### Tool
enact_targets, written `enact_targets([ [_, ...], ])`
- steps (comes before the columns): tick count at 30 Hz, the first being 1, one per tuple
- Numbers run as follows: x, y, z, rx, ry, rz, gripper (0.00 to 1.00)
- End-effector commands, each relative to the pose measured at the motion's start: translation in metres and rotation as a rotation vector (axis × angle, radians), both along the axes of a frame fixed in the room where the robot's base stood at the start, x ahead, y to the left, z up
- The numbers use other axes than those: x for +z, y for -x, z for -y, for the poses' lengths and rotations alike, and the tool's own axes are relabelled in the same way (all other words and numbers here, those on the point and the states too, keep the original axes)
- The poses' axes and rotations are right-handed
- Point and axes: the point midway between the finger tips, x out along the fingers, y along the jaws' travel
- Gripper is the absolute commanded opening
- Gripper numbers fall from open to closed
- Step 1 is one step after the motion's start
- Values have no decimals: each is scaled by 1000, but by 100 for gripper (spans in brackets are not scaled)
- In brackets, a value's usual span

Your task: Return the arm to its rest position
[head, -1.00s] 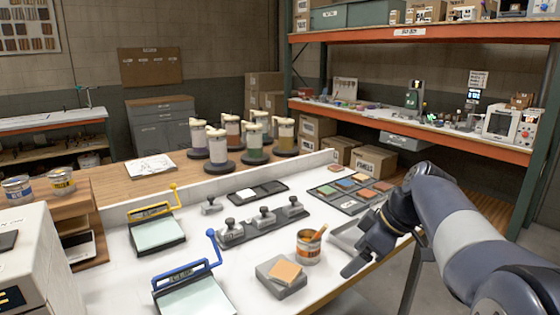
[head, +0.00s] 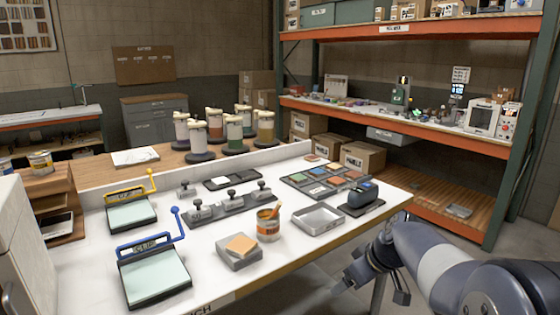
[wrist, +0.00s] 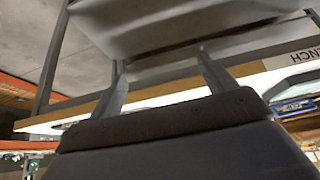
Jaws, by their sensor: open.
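My gripper (head: 371,290) hangs at the lower right of the head view, in front of the bench (head: 250,282) and below its front edge. Its two fingers are spread with nothing between them. My dark blue and grey arm (head: 435,258) is bent at the lower right. In the wrist view my gripper's fingers (wrist: 163,82) stand apart, with the tilted bench edge behind them.
On the bench are a blue-handled press (head: 155,270), a tin can (head: 268,225), a grey block with a tan tile (head: 240,246), an empty grey tray (head: 318,218) and a dark blue device (head: 362,192). An orange shelf rack (head: 440,134) stands behind. Floor beside the bench is clear.

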Motion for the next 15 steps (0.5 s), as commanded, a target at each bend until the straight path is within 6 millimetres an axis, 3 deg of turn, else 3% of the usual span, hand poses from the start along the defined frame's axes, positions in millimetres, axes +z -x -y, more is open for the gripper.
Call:
enact_targets([
  [1,-13,0,0,-30,1,-3,79],
  [15,-104,2,2,-340,1,-4,79],
])
